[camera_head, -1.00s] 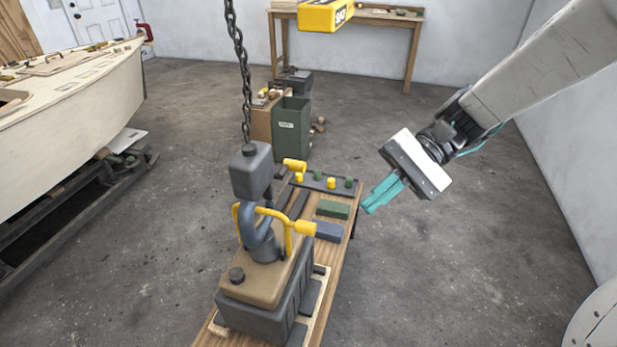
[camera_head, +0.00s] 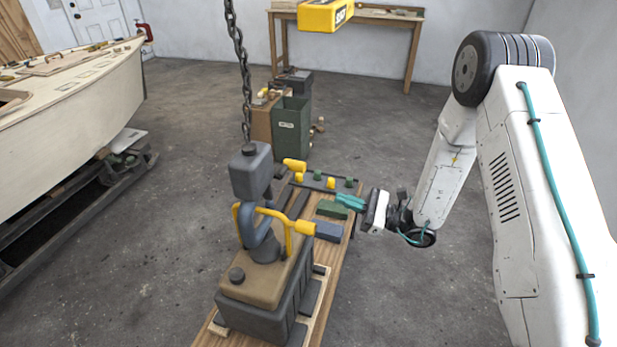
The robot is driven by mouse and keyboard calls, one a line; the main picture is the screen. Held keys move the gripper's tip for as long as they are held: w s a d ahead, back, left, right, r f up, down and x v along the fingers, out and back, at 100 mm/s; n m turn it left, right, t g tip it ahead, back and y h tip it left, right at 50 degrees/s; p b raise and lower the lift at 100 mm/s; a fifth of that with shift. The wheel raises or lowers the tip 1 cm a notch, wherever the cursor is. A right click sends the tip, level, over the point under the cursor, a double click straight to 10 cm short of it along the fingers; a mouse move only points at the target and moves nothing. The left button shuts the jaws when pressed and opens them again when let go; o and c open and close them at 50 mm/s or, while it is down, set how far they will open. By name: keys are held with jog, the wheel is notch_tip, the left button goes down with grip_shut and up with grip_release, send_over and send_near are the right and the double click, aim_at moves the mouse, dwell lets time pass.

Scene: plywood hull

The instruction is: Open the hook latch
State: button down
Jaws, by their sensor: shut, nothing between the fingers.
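The hook (camera_head: 262,239) is a blue-grey curved piece under a grey block (camera_head: 251,171) that hangs on a chain (camera_head: 239,75). The hook sits on a brown-topped dark case (camera_head: 265,285). A yellow bar with a yellow grip (camera_head: 304,227) runs beside the hook; I cannot tell which part is the latch. My gripper (camera_head: 341,202) has teal fingers, shut and empty. It points left over the right edge of the wooden bench, close to a green block, and is to the right of and beyond the yellow grip, apart from it.
A green block (camera_head: 331,210) and a blue-grey block (camera_head: 328,231) lie on the bench (camera_head: 336,257). A dark rail with yellow and green pegs (camera_head: 331,183) is behind them. A green bin (camera_head: 291,128) stands beyond. A boat hull (camera_head: 70,105) is at left. The floor at right is open.

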jog(key=w+a+r, duration=0.2)
jog(key=a+r, duration=0.4)
jog(key=a, duration=0.3)
jog(key=shift+a+r, duration=0.2)
jog(key=shift+a, duration=0.1)
jog(key=shift+a, duration=0.15)
dwell(0.4)
